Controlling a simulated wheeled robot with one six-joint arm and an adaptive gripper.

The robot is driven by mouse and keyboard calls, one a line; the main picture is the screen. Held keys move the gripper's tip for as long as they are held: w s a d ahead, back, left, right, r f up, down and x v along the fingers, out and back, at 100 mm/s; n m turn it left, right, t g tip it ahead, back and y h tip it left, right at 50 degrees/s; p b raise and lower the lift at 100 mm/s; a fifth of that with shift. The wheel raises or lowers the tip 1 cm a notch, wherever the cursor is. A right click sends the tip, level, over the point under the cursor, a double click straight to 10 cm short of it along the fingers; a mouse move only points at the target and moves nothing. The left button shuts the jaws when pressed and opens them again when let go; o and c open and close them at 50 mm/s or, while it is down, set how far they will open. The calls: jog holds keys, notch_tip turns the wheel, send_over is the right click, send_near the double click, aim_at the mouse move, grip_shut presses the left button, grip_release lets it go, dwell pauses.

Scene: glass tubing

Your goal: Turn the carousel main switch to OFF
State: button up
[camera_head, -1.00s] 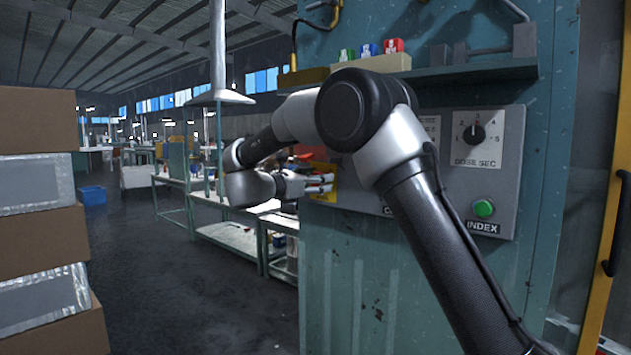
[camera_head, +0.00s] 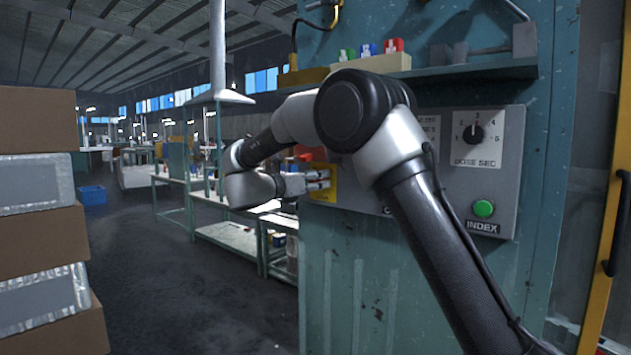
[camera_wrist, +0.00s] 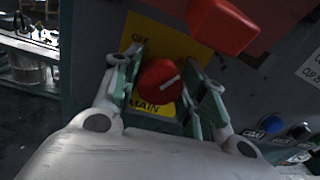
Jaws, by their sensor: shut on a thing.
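The main switch (camera_wrist: 160,82) is a round red knob with a white pointer line, on a yellow plate (camera_wrist: 150,36) marked OFF at the top and MAIN at the bottom. In the wrist view the pointer line slants up to the right, not straight at OFF. My gripper (camera_wrist: 170,88) has a finger on each side of the knob and is shut on it. In the head view my gripper (camera_head: 325,180) is at the yellow plate (camera_head: 330,196), at the left edge of the grey control panel (camera_head: 512,150); the knob itself is hidden there.
A red block-like part (camera_wrist: 220,26) juts out just above the knob. A blue button (camera_wrist: 272,124) and other controls sit lower right. In the head view are the DOSE SEC dial (camera_head: 477,134), green INDEX button (camera_head: 484,208) and stacked boxes (camera_head: 40,235) at left.

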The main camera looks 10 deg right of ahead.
jog(key=n, duration=0.7)
jog(key=shift+n, duration=0.3)
jog(key=n, duration=0.3)
jog(key=shift+a+n+t, duration=0.1)
jog(key=shift+n+t, duration=0.2)
jog(key=shift+n, duration=0.1)
jog(key=shift+f+n, duration=0.15)
jog(key=shift+n, duration=2.05)
jog(key=o, duration=1)
jog(key=v, duration=1.2)
jog(key=shift+f, duration=0.1)
